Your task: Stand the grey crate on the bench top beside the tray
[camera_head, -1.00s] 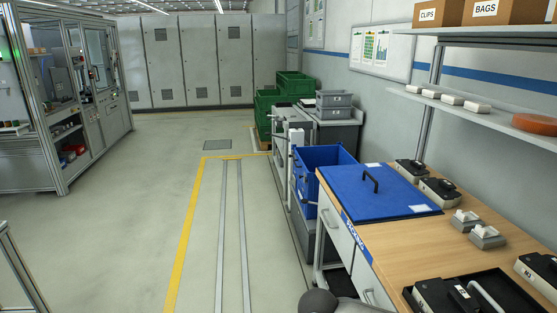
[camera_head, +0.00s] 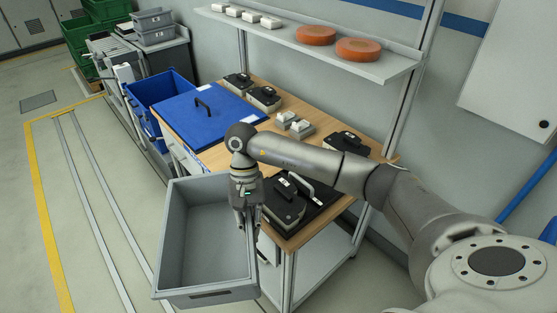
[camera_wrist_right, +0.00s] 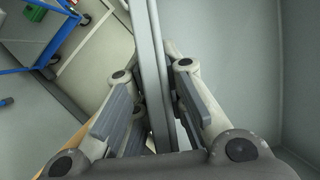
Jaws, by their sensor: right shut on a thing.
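The grey crate (camera_head: 207,296) is empty and hangs in front of the bench's near side, open side up. My right gripper (camera_head: 246,222) is shut on its right-hand wall, the side nearest the bench. In the right wrist view the crate wall (camera_wrist_right: 151,60) runs between the fingers. The wooden bench top (camera_head: 223,156) lies behind the crate. The black tray (camera_head: 331,197) is at the bench's near right end, partly hidden by my right arm, with black-and-grey devices in it. My left gripper is out of view.
A blue lidded board with a handle (camera_head: 203,118) covers the bench's left end. Devices (camera_head: 264,98) stand along the back edge and small grey blocks (camera_head: 289,121) mid-bench. A shelf (camera_head: 300,45) with orange discs hangs above. A blue bin (camera_head: 147,92) stands left; floor is clear left.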

